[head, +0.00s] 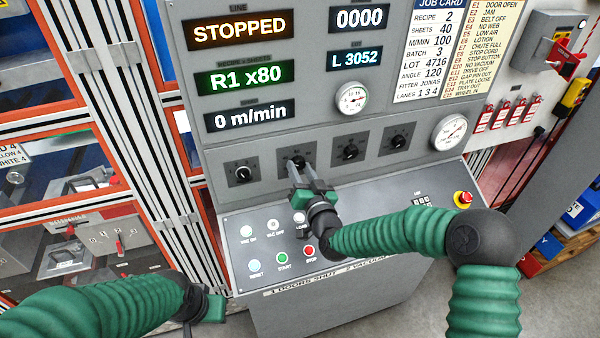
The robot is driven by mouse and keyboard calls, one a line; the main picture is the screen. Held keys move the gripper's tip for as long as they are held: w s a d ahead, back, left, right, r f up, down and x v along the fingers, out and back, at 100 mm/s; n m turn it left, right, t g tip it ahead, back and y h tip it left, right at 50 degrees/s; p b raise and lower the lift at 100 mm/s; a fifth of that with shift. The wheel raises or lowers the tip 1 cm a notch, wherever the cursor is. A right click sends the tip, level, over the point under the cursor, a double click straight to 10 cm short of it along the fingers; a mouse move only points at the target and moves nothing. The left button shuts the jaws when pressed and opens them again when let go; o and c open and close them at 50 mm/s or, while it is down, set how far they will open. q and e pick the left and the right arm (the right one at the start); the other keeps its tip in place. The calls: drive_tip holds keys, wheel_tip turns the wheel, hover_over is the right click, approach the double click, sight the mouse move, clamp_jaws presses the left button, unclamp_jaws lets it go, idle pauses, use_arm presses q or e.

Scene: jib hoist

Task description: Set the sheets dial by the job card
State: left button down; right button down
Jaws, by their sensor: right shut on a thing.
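A row of black-knobbed dials sits on the grey panel. My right gripper (296,172) is shut on the knob of the second dial from the left (298,160), reaching it from below. That dial's small label and pointer are too small or covered to read. The job card (437,50) at the top right lists recipe 2, sheets 40, M/min 100 and batch 3. The green display (245,77) reads R1 x80. My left gripper (212,306) is low at the left, away from the panel; its jaws cannot be made out.
The other dials are the leftmost (240,174), third (350,151) and rightmost (397,142). Below them is a sloped desk with push buttons (283,258) and a red stop knob (462,198). A display (240,29) reads STOPPED. Gauges (449,132) stand nearby.

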drive_tip(key=c, duration=0.9)
unclamp_jaws()
drive_tip(key=shift+c, duration=0.2)
drive_tip(key=shift+s+d, duration=0.15)
drive_tip(key=shift+s, duration=0.1)
drive_tip(key=b+v, duration=0.3)
drive_tip(key=v, duration=1.3)
drive_tip(key=shift+b, duration=0.3)
drive_tip(key=shift+s, duration=0.15)
